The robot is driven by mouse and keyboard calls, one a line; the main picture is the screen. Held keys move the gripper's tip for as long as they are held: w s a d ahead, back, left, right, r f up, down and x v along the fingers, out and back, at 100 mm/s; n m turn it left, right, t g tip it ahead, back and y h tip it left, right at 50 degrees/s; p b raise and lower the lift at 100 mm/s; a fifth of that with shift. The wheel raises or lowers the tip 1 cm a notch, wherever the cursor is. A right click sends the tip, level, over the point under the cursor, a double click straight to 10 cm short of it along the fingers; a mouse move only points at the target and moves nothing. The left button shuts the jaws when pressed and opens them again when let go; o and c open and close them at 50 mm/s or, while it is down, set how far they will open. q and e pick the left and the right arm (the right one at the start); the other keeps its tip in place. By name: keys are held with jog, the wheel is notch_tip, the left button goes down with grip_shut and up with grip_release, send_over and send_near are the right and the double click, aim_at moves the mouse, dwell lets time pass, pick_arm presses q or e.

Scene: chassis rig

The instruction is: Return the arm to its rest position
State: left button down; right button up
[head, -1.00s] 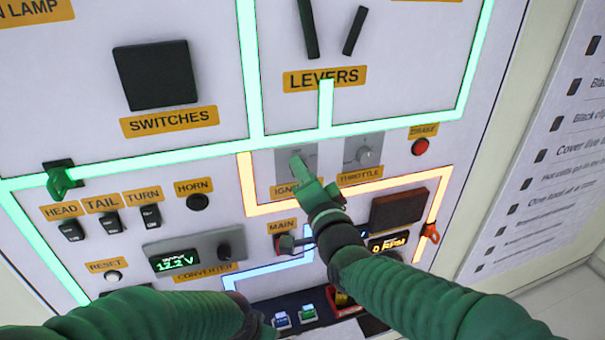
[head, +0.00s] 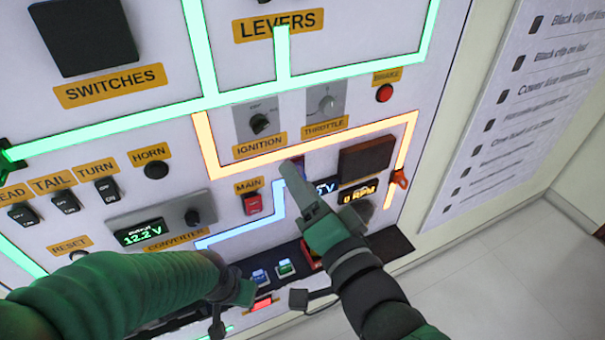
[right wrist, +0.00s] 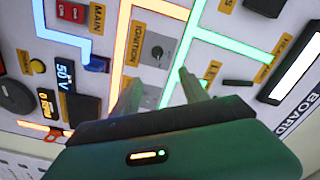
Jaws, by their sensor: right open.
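My right arm reaches up from the lower right in the head view. Its gripper (head: 296,172) is in front of the panel, below the ignition knob (head: 259,124) and right of the red main switch (head: 252,204). In the right wrist view the two fingers of this gripper (right wrist: 160,92) stand apart with nothing between them. The ignition knob also shows beyond them (right wrist: 157,52). My left arm comes in from the left; its gripper (head: 236,300) is low in front of the panel, and its jaws cannot be made out.
A printed checklist (head: 510,110) hangs at right, above open pale floor (head: 500,270).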

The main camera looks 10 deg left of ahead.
jog(key=shift+s+a, duration=0.25)
jog(key=shift+s, duration=0.05)
jog(key=w+d+f+n+g+h, duration=0.1)
jog(key=w+d+f+g+h, duration=0.15)
jog(key=d+f, duration=0.45)
jog(key=w+d+f+n+g+h, duration=0.15)
jog(key=d+f+h, duration=0.3)
jog(key=f, duration=0.55)
jog(key=s+d+f+n+g+h, duration=0.3)
jog(key=s+d+f+g, duration=0.5)
jog(key=s+d+f, duration=0.3)
jog(key=d+f, duration=0.3)
jog(key=d, duration=0.1)
jog(key=shift+s+f+b, duration=0.25)
jog(key=shift+f+b, duration=0.1)
jog(key=shift+b, duration=0.05)
